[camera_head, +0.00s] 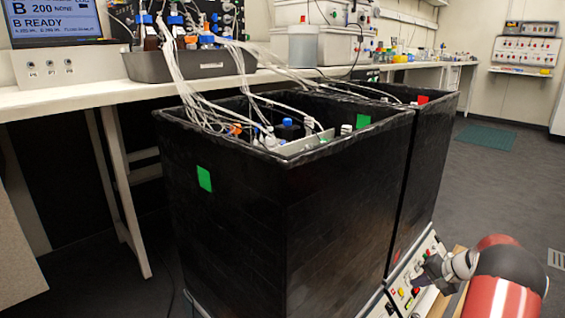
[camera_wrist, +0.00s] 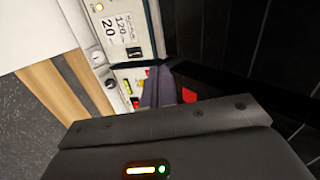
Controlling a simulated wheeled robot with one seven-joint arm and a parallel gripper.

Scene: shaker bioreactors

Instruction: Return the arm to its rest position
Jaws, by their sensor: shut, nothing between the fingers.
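My gripper (camera_head: 424,274) is at the lower right in the head view, at the end of my red and white arm. It is shut and holds nothing. It is in front of the control panel (camera_head: 403,290) at the foot of the black shaker boxes; I cannot tell whether it touches the panel. In the wrist view, the dark gripper body fills the bottom, and its grey fingers (camera_wrist: 155,90) point toward a panel (camera_wrist: 120,35) with a display reading 120 and 20.
Two black open-topped boxes (camera_head: 230,215) hold bottles and tubing, with green and red markers on them. A white bench (camera_head: 60,97) runs behind, carrying a monitor (camera_head: 62,20) and equipment. A wooden strip (camera_wrist: 60,85) shows in the wrist view. Open floor (camera_head: 490,190) lies at the right.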

